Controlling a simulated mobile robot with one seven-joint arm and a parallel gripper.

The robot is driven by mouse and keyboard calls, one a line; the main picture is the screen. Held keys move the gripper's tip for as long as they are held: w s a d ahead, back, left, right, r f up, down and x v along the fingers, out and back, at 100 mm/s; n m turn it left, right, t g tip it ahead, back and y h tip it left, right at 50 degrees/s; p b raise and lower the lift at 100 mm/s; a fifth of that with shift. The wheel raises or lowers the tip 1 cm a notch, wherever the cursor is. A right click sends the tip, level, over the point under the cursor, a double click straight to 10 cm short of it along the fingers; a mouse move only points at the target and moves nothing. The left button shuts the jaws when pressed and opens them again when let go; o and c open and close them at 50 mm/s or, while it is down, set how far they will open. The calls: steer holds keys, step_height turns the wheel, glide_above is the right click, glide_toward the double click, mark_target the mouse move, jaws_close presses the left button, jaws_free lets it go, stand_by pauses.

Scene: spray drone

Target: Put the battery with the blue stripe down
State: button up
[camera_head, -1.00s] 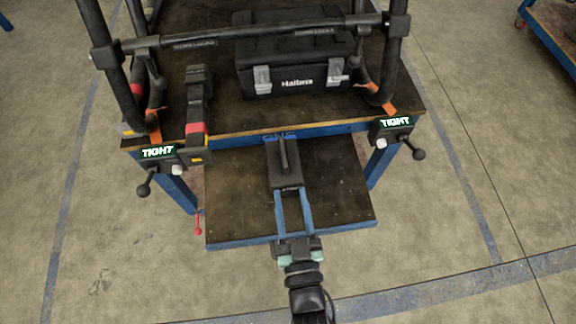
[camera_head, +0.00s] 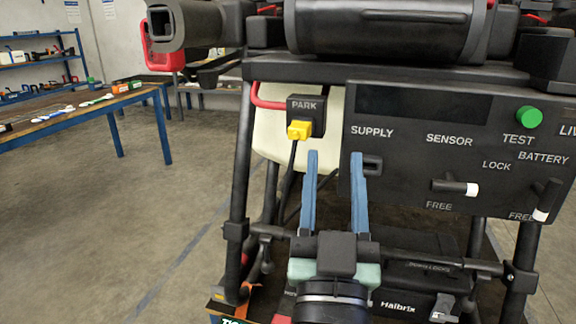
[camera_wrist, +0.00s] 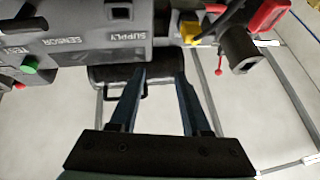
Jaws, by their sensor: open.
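My gripper (camera_head: 335,156) is open and empty. It is raised in front of the drone's dark control panel (camera_head: 400,210), its blue fingers pointing up just left of and across the SUPPLY socket (camera_head: 372,166). In the wrist view, my gripper (camera_wrist: 161,74) also has nothing between its fingers. The battery with the blue stripe does not show in either current view. The lower shelf where a dark battery lay earlier is out of the head view.
A yellow plug (camera_head: 299,130) sits in the PARK holder, its cable hanging beside my fingers. The panel has a green TEST button (camera_head: 529,117) and levers (camera_head: 456,187). The black Halbrix case (camera_head: 412,282) is below. Open floor and a bench (camera_head: 80,115) are at left.

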steer(key=s+a+r+t+y, duration=0.1)
steer(key=s+r, duration=0.2)
steer(key=r, duration=0.3)
steer(key=s+a+r+n+t+y, duration=0.1)
steer(key=s+a+r, duration=0.1)
steer(key=r, duration=0.4)
steer(key=s+a+r+t+y, duration=0.1)
steer(key=s+a+r, duration=0.1)
steer(key=s+r, duration=0.3)
step_height(320, 180, up, 2)
steer(key=shift+a+r+t, duration=0.1)
steer(key=shift+a+t, duration=0.05)
steer(key=shift+t, duration=0.15)
steer(key=shift+s, duration=0.1)
step_height(320, 180, up, 24)
steer(key=p, duration=2.3)
steer(key=shift+f+p, duration=0.25)
steer(key=shift+p, duration=0.1)
steer(key=shift+a, duration=0.1)
